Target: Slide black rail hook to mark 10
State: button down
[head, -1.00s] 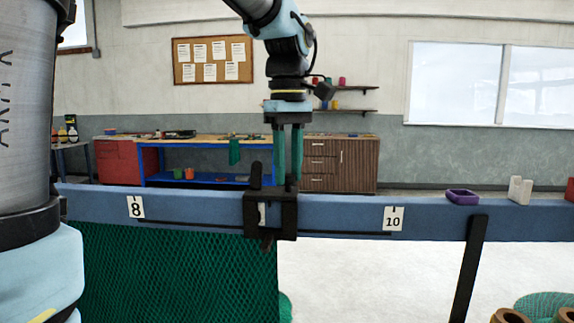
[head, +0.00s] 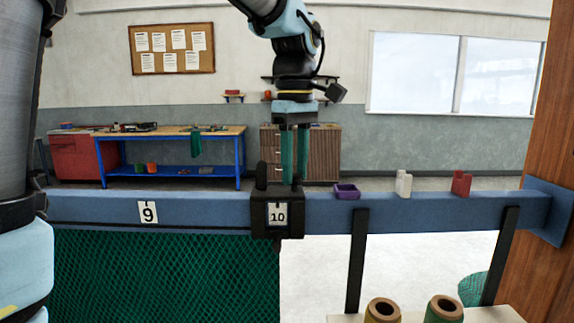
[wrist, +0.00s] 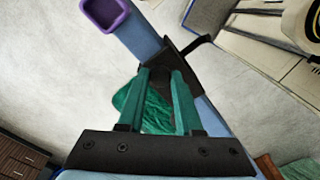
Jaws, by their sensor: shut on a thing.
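The black rail hook (head: 264,220) sits around the blue rail (head: 400,210). The white mark 10 plate (head: 277,215) shows through the hook's front opening, roughly centred in it. A black upright knob stands on the hook's left side. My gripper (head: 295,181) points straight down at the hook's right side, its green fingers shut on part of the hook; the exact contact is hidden. In the wrist view the fingers (wrist: 160,75) reach the black hook (wrist: 186,57) on the rail. The mark 9 plate (head: 148,212) is on the rail to the left.
A green net (head: 160,270) hangs below the rail, left of the hook. A wooden post (head: 545,130) stands at the rail's right end.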

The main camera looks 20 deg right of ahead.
jog(key=shift+s+d+r, duration=0.1)
jog(key=shift+d, duration=0.15)
jog(key=c, duration=0.9)
grip_release()
jog(key=o, duration=0.3)
notch_tip(320, 180, up, 11)
jog(key=shift+f+b, duration=0.15)
jog(key=shift+b, duration=0.65)
jog(key=shift+s, duration=0.1)
